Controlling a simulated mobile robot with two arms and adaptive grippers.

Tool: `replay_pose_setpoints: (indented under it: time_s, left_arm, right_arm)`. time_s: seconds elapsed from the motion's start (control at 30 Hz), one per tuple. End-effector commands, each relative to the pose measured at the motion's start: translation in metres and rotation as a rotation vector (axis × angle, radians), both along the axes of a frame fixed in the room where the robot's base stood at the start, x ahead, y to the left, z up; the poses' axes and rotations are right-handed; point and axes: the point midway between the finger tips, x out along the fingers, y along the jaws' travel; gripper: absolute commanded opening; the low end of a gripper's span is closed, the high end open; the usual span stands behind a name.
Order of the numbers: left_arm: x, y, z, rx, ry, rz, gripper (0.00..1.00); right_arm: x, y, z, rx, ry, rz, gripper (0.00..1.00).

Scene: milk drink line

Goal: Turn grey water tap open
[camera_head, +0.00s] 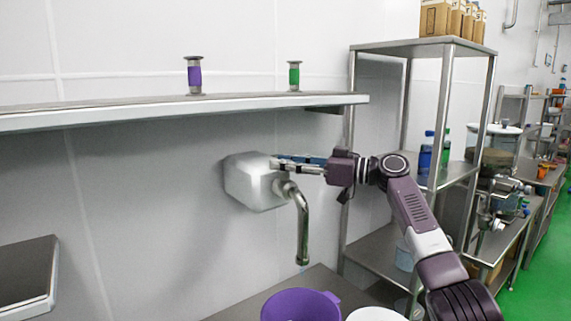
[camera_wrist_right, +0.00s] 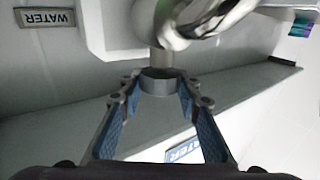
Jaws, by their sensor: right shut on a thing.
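The grey water tap (camera_head: 250,182) is a pale metal box on the wall with a bent metal spout (camera_head: 302,230) hanging down at its right. My right gripper (camera_head: 280,164) reaches in from the right at the top of the box, roughly level. In the right wrist view my right gripper (camera_wrist_right: 159,92) has its blue-padded fingers on either side of a short metal cylinder, the tap's knob (camera_wrist_right: 158,78), and is shut on it. The shiny curved pipe (camera_wrist_right: 200,22) shows just beyond. In the head view the knob is hidden by the fingers. My left gripper is not in view.
A purple container (camera_head: 300,306) and a white one (camera_head: 376,315) stand below the tap. A wall shelf (camera_head: 180,106) above holds a purple-banded (camera_head: 194,76) and a green-banded cylinder (camera_head: 294,77). A metal rack (camera_head: 425,46) with bottles stands right, behind my arm.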

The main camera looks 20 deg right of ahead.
Motion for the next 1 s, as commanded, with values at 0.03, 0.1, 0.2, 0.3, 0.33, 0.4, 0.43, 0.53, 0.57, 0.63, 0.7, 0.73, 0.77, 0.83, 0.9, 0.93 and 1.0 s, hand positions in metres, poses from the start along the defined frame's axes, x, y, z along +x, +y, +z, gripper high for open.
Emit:
replay_pose_setpoints:
  time_s: [0.03, 0.1, 0.2, 0.3, 0.33, 0.4, 0.43, 0.53, 0.57, 0.63, 0.7, 0.73, 0.77, 0.83, 0.9, 0.93, 1.0]
  left_arm:
    - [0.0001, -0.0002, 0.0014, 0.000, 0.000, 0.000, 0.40]
    - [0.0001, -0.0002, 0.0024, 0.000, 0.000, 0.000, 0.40]
    - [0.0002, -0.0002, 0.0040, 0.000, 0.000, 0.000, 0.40]
    - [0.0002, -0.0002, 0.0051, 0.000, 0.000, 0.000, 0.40]
    - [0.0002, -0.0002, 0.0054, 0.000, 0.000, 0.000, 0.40]
    - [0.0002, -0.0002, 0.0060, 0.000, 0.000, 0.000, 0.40]
    - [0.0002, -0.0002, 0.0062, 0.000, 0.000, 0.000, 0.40]
    - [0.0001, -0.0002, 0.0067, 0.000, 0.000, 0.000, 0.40]
    - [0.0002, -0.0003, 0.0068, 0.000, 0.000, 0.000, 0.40]
    - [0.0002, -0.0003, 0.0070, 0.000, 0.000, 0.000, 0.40]
    - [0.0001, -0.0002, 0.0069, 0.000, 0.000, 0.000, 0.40]
    - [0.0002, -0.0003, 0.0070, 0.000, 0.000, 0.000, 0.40]
    - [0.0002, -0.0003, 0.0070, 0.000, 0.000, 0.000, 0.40]
    - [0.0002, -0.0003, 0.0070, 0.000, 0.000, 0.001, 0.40]
    - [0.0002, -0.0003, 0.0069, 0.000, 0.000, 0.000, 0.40]
    - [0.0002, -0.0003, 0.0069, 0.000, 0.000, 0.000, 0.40]
    - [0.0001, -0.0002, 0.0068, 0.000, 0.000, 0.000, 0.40]
  right_arm:
    - [0.0007, 0.0016, -0.0024, -0.002, 0.007, 0.016, 0.07]
    - [0.0007, 0.0012, -0.0029, -0.002, 0.008, 0.035, 0.07]
    - [0.0006, 0.0019, -0.0034, -0.004, 0.008, 0.059, 0.07]
    - [0.0006, 0.0016, -0.0037, -0.005, 0.008, 0.078, 0.07]
    - [0.0004, 0.0018, -0.0039, -0.005, 0.008, 0.084, 0.07]
    - [0.0005, 0.0015, -0.0044, -0.006, 0.008, 0.093, 0.07]
    - [0.0005, 0.0016, -0.0047, -0.006, 0.008, 0.097, 0.07]
    - [0.0005, 0.0019, -0.0055, -0.006, 0.010, 0.106, 0.07]
    - [0.0006, 0.0020, -0.0058, -0.008, 0.009, 0.108, 0.07]
    - [0.0004, 0.0021, -0.0061, -0.008, 0.009, 0.112, 0.07]
    - [0.0003, 0.0022, -0.0066, -0.009, 0.010, 0.114, 0.07]
    - [0.0003, 0.0022, -0.0068, -0.009, 0.010, 0.115, 0.07]
    - [0.0002, 0.0023, -0.0069, -0.009, 0.010, 0.116, 0.07]
    - [0.0002, 0.0023, -0.0073, -0.009, 0.011, 0.116, 0.07]
    - [0.0002, 0.0023, -0.0075, -0.010, 0.011, 0.116, 0.07]
    - [0.0003, 0.0023, -0.0077, -0.010, 0.011, 0.116, 0.07]
    - [0.0003, 0.0023, -0.0079, -0.010, 0.011, 0.116, 0.07]
